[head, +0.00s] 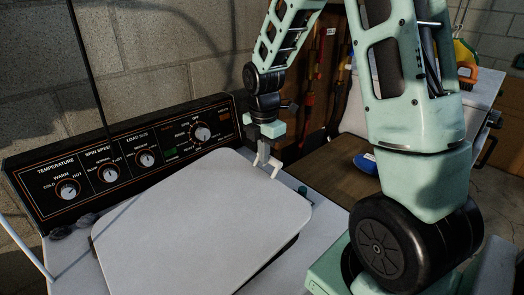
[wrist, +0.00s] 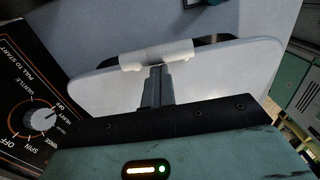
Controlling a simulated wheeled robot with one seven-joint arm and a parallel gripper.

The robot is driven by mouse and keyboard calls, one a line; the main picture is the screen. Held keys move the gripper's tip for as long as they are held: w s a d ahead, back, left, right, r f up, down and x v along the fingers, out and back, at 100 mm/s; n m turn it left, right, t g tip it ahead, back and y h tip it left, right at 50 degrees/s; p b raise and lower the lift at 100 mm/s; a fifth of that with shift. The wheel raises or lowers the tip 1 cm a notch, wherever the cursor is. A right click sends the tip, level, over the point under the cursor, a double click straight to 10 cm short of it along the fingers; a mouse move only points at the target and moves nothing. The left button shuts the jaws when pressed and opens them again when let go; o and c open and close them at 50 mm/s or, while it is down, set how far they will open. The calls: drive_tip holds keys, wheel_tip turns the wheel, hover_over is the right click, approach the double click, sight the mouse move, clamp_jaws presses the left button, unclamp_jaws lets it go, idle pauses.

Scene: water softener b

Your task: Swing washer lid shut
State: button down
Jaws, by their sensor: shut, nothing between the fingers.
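The white washer lid (head: 200,225) spreads over the top of the washer in the head view. It looks low and slightly tilted, with a dark gap under its right edge. My gripper (head: 267,165) is shut and empty at the lid's back right corner, close to the control panel. In the wrist view, my gripper (wrist: 156,58) reaches over the pale lid (wrist: 225,72), with a dark strip of the opening past the lid's edge. I cannot tell whether the fingers touch the lid.
The black control panel (head: 125,155) with several knobs stands behind the lid, close to my gripper. A blue item (head: 366,163) lies on a brown surface (head: 330,172) to the right. A block wall (head: 150,60) rises behind. My own arm covers much of the right side.

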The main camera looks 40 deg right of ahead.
drive_tip(key=shift+d+f+b, duration=0.25)
drive_tip(key=shift+f, duration=0.35)
drive_tip(key=shift+d+f+b, duration=0.25)
drive_tip(key=shift+f, duration=0.35)
drive_tip(key=shift+d, duration=0.1)
drive_tip(key=shift+d+f+b, duration=0.15)
drive_tip(key=shift+f+b, duration=0.35)
drive_tip(key=shift+f, duration=0.35)
drive_tip(key=shift+d+f+b, duration=0.1)
drive_tip(key=shift+f+b, duration=0.35)
drive_tip(key=shift+f, duration=0.4)
drive_tip(key=c, duration=2.1)
unclamp_jaws()
drive_tip(key=shift+f, duration=0.15)
drive_tip(key=o, duration=0.4)
